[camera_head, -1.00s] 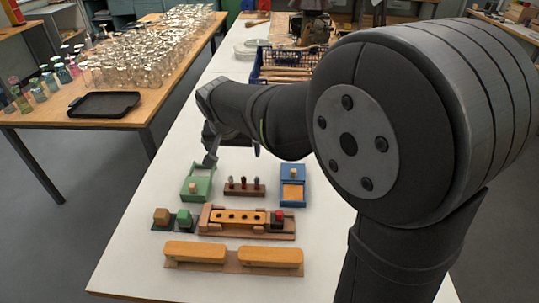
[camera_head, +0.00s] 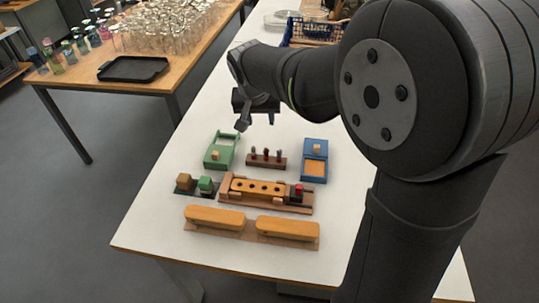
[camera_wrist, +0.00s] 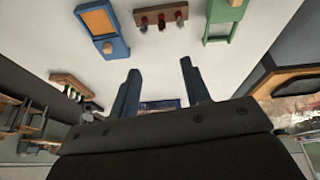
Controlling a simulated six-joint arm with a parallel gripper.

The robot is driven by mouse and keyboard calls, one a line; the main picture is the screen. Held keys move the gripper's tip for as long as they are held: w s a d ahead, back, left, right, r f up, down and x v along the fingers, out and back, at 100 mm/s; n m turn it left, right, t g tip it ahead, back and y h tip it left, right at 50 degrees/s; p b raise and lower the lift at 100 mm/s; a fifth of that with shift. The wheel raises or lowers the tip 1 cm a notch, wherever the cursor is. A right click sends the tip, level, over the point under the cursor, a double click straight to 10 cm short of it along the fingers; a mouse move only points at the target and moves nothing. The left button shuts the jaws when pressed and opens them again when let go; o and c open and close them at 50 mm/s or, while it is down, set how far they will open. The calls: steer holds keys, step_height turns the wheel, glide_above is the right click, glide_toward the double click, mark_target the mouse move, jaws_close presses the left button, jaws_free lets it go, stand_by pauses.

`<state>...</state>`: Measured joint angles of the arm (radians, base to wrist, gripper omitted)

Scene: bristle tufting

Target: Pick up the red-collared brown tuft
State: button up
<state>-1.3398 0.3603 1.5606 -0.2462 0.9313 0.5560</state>
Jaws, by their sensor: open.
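Three small tufts stand upright in a brown wooden rack (camera_head: 280,163), which also shows at the top of the wrist view (camera_wrist: 163,14). Reddish collars show on tufts in the wrist view, but I cannot tell for certain which one is the red-collared brown tuft. My gripper (camera_head: 257,121) is open, with nothing between its fingers. In the head view it appears above and behind the rack, apart from the tufts. In the wrist view its two dark fingers (camera_wrist: 160,68) point toward the rack, with white table between.
A green tray (camera_head: 220,151) lies left of the rack and a blue box (camera_head: 314,160) lies right. In front are a wooden block with several holes (camera_head: 258,188) and two long orange-yellow pieces (camera_head: 215,217). A blue basket (camera_head: 312,31) stands farther back.

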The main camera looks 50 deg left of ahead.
mark_target(266, 149)
steer(key=w+a+f+n+g+h, duration=0.3)
steer(key=w+a+f+n, duration=0.25)
steer(key=n, duration=0.65)
steer(key=f, duration=1.1)
steer(key=a+f, duration=0.1)
steer(key=f, duration=0.5)
steer(key=shift+w+f, duration=0.2)
steer(key=shift+w, duration=0.2)
jaws_close()
